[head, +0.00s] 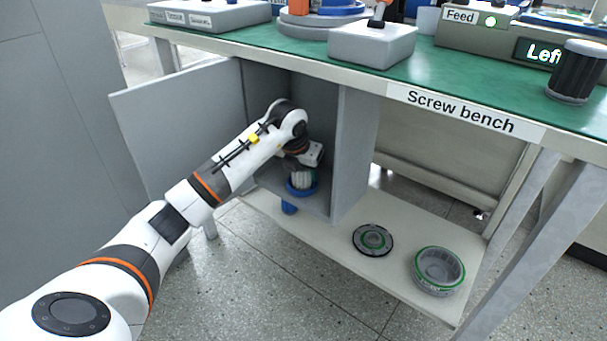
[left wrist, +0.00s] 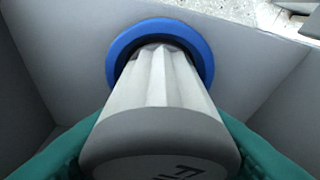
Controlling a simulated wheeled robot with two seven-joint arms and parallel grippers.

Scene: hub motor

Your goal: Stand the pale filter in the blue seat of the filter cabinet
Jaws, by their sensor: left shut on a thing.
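The pale pleated filter (head: 302,179) is upright inside the open cabinet, under my left gripper (head: 304,166). In the left wrist view the filter (left wrist: 158,80) shows its grey cap towards the camera, with part of a letter on it. Teal finger pads of my left gripper lie on both sides of the cap, shut on it. The blue seat (head: 312,190) is on the cabinet floor; in the left wrist view its ring (left wrist: 122,45) surrounds the filter's far end. I cannot tell whether the filter rests on the bottom of the seat. My right gripper is out of view.
The cabinet door (head: 175,115) stands open on the left, and a side wall (head: 352,150) bounds the cabinet on the right. The green bench top (head: 330,45) is above. A dark disc (head: 373,240) and a green-rimmed round part (head: 439,270) lie on the lower shelf.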

